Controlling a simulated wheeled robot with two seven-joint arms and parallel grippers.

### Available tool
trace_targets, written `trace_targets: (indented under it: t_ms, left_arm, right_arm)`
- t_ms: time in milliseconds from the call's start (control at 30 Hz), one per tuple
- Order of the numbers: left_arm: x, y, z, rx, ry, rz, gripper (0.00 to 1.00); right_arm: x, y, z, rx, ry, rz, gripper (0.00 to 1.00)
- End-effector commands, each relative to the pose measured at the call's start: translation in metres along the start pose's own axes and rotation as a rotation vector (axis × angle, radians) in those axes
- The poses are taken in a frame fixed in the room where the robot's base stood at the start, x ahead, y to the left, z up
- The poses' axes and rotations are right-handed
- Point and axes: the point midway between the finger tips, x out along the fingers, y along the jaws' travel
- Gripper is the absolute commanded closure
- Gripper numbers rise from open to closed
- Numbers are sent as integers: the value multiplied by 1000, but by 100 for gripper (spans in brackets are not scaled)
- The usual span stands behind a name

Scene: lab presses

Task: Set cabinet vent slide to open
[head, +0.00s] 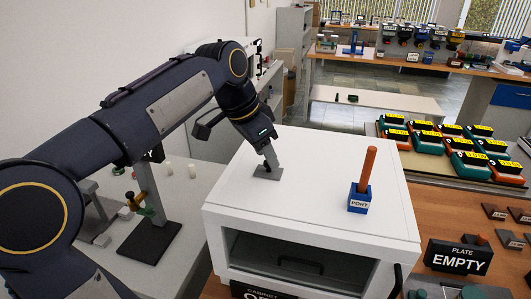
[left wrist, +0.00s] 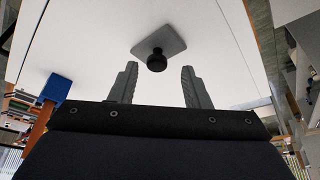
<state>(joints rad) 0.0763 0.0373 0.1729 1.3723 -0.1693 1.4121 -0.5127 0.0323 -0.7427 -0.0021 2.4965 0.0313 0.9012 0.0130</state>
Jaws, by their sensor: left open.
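The white cabinet (head: 310,195) stands in the middle of the head view, with a dark window in its front. On its top is a small grey plate (head: 262,175), which I take to be the vent slide. The left wrist view shows this plate (left wrist: 172,36) with a round black knob (left wrist: 156,61) on it. My left gripper (head: 270,160) is over the plate, pointing down. In the left wrist view its two fingers (left wrist: 159,69) are apart, with the knob just beyond the tips, roughly centred between them. Whether they touch it cannot be told. My right gripper is not in view.
A blue PORT block (head: 359,203) with an upright orange handle (head: 367,169) stands on the cabinet top, right of the plate. A PLATE EMPTY sign (head: 459,258) stands right of the cabinet. A tray of several coloured devices (head: 440,158) lies behind it.

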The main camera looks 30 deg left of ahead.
Motion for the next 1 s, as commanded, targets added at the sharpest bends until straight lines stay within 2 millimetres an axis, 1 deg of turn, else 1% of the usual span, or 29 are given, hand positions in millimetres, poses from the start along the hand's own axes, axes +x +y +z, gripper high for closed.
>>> trace_targets:
  t_ms: [33,200,300,400,533,1000]
  left_arm:
    - [-9,0,-1,0,4,-2,57]
    - [-40,0,-1,0,6,-3,57]
    - [-54,0,-1,1,5,-3,57]
    - [-64,0,-1,1,4,-2,57]
    - [-69,0,0,0,3,-2,57]
    - [-69,0,0,0,3,-2,57]
  right_arm:
    - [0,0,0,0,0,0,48]
    - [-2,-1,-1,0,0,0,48]
    - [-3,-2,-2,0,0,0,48]
    - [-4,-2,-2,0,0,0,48]
    - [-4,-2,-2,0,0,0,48]
    - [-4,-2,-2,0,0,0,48]
